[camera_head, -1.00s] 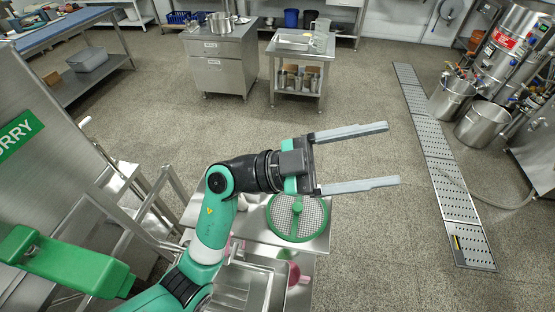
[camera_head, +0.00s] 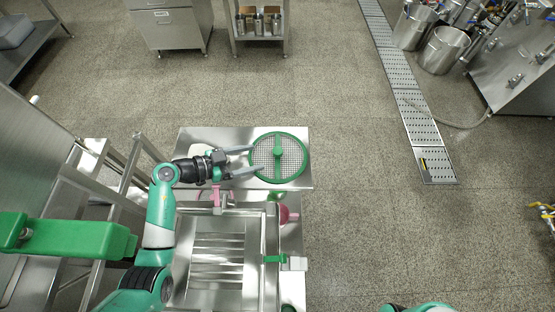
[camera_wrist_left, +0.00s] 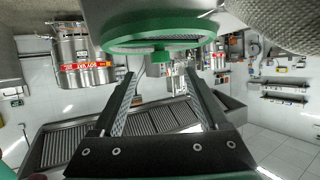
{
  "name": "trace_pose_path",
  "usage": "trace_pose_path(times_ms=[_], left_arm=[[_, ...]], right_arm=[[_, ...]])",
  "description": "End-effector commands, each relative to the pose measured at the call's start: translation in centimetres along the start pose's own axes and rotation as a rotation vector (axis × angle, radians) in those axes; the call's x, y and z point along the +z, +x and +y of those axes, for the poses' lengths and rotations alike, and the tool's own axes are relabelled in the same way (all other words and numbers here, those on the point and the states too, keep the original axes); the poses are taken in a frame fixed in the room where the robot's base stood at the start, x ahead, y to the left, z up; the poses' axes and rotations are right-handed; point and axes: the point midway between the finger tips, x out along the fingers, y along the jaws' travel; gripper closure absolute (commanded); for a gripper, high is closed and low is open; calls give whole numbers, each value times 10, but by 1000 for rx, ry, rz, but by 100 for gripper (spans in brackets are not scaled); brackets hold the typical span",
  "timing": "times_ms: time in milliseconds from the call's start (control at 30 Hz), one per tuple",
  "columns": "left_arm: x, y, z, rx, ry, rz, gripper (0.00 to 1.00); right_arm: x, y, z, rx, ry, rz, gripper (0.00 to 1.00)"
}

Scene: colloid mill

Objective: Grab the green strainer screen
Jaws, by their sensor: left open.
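The green strainer screen (camera_head: 279,152) is a round mesh disc with a green rim and a green bar across its middle. It lies on the steel table, near the table's right edge. My left gripper (camera_head: 257,158) is open and empty at its left side, with the fingertips at the left rim, pointing toward the bar. In the left wrist view the strainer screen (camera_wrist_left: 160,37) is at the top, with a green knob on its face. The open fingers (camera_wrist_left: 160,75) point up toward it with clear space between them. My right gripper is out of view.
The steel table (camera_head: 205,137) has bare surface behind my gripper. In front is a steel basin (camera_head: 218,255) with a green clamp (camera_head: 274,259). A pink part (camera_head: 288,215) sits below the strainer. Open floor lies to the right, with a drain grate (camera_head: 410,115).

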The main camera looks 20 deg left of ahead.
Motion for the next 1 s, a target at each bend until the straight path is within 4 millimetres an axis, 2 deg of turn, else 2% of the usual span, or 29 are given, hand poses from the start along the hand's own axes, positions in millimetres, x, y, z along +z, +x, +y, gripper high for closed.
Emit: trace_pose_path(times_ms=[33, 267, 500, 600, 867, 1000], left_arm=[[0, 8, 0, 2, 3, 1, 23], [-2, 16, 0, 1, 3, 1, 23], [2, 60, 1, 3, 5, 2, 23], [0, 72, 0, 2, 3, 2, 23], [-4, 74, 0, -1, 2, 2, 23], [-4, 73, 0, 0, 2, 2, 48]], right_arm=[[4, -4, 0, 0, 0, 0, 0], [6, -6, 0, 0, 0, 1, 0], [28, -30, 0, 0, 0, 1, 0], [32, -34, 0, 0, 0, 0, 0], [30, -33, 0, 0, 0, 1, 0], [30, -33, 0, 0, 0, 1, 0]])
